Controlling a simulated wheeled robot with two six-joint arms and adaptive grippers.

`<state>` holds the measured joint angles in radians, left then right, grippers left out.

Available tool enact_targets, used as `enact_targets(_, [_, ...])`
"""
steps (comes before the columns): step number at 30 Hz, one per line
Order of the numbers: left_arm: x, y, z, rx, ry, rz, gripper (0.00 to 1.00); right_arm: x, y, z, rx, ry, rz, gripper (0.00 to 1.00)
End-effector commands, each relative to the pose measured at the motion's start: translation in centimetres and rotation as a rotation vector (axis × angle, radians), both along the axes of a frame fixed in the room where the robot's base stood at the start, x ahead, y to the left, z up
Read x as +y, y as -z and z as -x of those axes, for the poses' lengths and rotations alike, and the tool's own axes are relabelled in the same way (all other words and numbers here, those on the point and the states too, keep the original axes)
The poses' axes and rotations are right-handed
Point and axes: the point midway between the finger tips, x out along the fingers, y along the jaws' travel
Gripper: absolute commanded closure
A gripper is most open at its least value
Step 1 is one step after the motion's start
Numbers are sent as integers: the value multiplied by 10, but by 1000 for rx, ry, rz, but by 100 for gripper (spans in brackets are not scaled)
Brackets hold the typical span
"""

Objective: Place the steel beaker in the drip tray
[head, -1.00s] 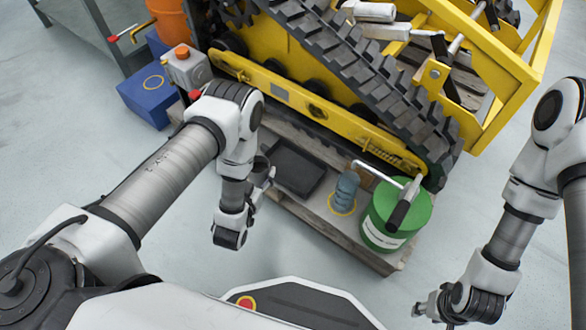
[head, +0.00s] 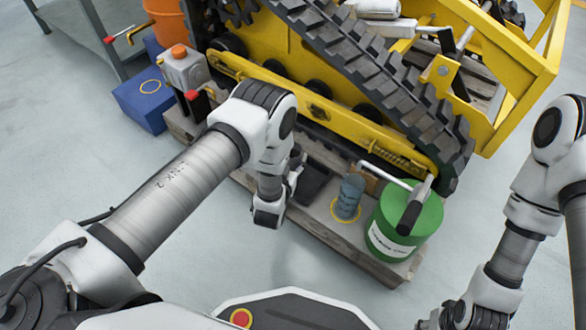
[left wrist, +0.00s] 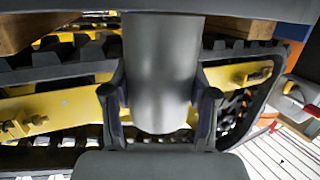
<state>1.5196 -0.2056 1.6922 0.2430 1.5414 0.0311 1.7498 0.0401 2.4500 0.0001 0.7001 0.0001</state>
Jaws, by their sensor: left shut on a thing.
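The steel beaker (left wrist: 160,65) is a plain grey cylinder in the left wrist view, between the two dark fingers of my left gripper (left wrist: 160,105), which is shut on it. In the head view my left gripper (head: 291,182) is over the near side of the wooden pallet, and my arm hides most of the beaker. The black drip tray (head: 316,181) lies on the pallet just right of this gripper, partly covered by it. I cannot tell the beaker's height above the tray. My right gripper (head: 438,320) is at the bottom edge, its fingers unclear.
A blue-grey ribbed cylinder (head: 349,194) stands on a yellow ring right of the tray. Beside it is a green drum (head: 405,225) with a crank-like handle on top. The tracked carrier (head: 340,125) rises behind. Open floor (head: 180,270) lies in front of the pallet.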

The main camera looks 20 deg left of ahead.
Motion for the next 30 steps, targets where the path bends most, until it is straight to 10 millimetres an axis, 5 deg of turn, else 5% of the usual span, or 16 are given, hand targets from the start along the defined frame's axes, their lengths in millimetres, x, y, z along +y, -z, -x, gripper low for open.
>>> enact_targets(9, [-3,37,-6,1,0,0,94,-1,32,-1,-4,5,1,60])
enact_targets(20, [-3,38,-6,1,0,0,94,-1,31,-2,-5,6,1,60])
enact_targets(21, [-3,38,-6,1,0,0,31,-1,30,-2,-5,6,1,60])
enact_targets(22, [-3,38,-6,1,0,0,20,-1,30,-2,-5,6,1,60])
enact_targets(30, [-3,37,-6,1,0,0,17,-1,30,-2,-4,6,1,60])
